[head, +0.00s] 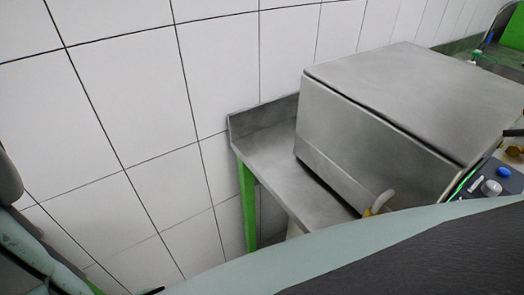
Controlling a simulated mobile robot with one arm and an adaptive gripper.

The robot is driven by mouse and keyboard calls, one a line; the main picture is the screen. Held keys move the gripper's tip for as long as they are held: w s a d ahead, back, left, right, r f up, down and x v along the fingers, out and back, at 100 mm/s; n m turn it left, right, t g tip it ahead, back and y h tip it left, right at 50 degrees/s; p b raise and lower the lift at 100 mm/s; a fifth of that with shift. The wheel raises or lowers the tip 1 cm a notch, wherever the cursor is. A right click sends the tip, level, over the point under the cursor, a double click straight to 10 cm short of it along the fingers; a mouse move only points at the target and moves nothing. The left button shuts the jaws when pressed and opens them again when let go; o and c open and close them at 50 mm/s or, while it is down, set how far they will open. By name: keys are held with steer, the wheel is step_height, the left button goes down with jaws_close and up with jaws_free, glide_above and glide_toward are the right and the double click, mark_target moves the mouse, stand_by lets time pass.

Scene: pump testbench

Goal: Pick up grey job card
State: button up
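I see no grey job card in the head view. My gripper is not in view either. A large pale green and dark part, which looks like my own body, fills the bottom of the picture and hides whatever lies behind it.
A steel bench (265,150) with a green leg (247,205) stands against a white tiled wall (120,110). A big metal box (400,120) covers most of its top. A blue button (503,172) and a grey knob (491,188) are at right. The bench's left end is bare.

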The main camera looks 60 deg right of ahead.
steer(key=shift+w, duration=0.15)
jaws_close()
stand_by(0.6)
